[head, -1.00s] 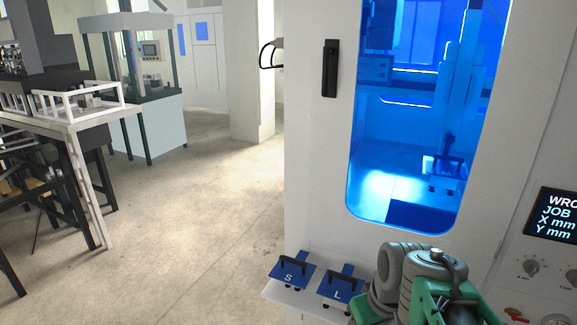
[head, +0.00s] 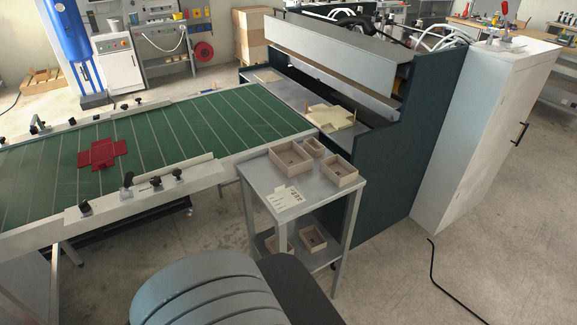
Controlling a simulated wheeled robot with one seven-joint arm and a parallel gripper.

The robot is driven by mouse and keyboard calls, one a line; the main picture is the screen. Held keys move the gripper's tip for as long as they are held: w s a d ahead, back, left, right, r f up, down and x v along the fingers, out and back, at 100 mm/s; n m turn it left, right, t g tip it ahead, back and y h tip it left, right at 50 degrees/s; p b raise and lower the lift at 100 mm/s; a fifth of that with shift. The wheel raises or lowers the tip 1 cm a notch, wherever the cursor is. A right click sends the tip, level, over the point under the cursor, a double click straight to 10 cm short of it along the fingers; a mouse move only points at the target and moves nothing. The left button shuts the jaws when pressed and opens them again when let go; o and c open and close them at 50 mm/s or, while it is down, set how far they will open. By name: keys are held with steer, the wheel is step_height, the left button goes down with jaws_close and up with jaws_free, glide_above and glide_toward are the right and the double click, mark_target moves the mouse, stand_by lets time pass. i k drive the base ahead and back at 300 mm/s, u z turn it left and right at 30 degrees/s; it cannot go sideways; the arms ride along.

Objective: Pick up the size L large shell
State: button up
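Open box shells of light brown board stand on the grey cart (head: 258,181) in the head view. On its top shelf are a wide shell (head: 291,160) at the back left, a small shell (head: 313,146) behind it to the right, and another wide shell (head: 341,172) at the front right. Two more shells, one (head: 312,240) and one partly hidden (head: 277,242), are on the lower shelf. I cannot read an L on any shell. My gripper is not in view.
A white label sheet (head: 286,198) lies on the cart top. The green-bedded table (head: 180,140) with a red flat blank (head: 102,153) is at left. A dark machine (head: 395,175) stands behind the cart, a white cabinet (head: 490,130) at right. Floor at lower right is clear except a black cable (head: 434,275).

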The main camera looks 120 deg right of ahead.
mark_target(291, 160)
steer(key=z, duration=4.05)
steer(key=k, duration=0.2)
steer(key=u, duration=0.9)
steer(key=k, duration=1.15)
steer(key=u, duration=0.45)
steer(key=i, duration=1.45)
steer(key=z, duration=0.6)
steer(key=i, duration=1.5)
steer(key=u, duration=0.05)
